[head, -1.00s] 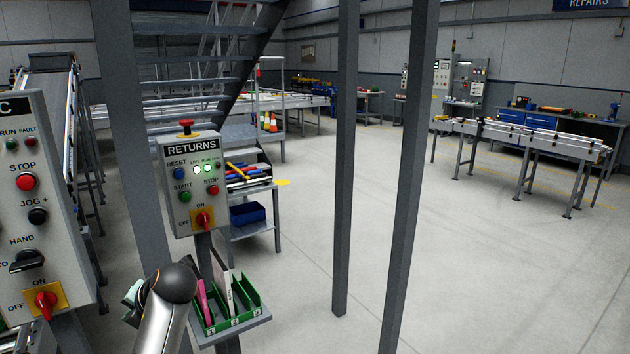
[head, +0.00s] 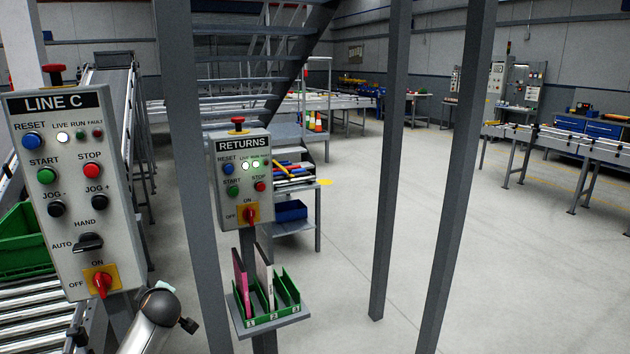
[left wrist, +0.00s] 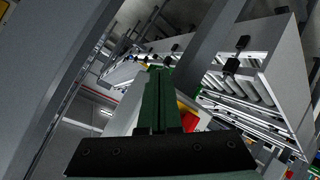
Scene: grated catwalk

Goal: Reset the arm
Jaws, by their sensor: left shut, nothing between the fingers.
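My left arm comes in at the bottom left of the head view, in front of the post of the LINE C control panel (head: 75,185). Its hand is mostly hidden behind the arm's dark joint. In the left wrist view my left gripper (left wrist: 158,72) has its green fingers pressed together with nothing between them. A red and yellow switch (left wrist: 188,118) shows partly behind the fingers, with a pale panel face around it; I cannot tell whether they touch. The LINE C panel's red rotary switch (head: 102,285) points toward ON. My right gripper is in no view.
The RETURNS panel (head: 240,180) stands right of LINE C, above a shelf (head: 272,328) with a green divided rack (head: 290,300) holding a pink and a white folder. Grey posts (head: 390,160) rise in front. A roller conveyor (head: 40,310) lies at lower left.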

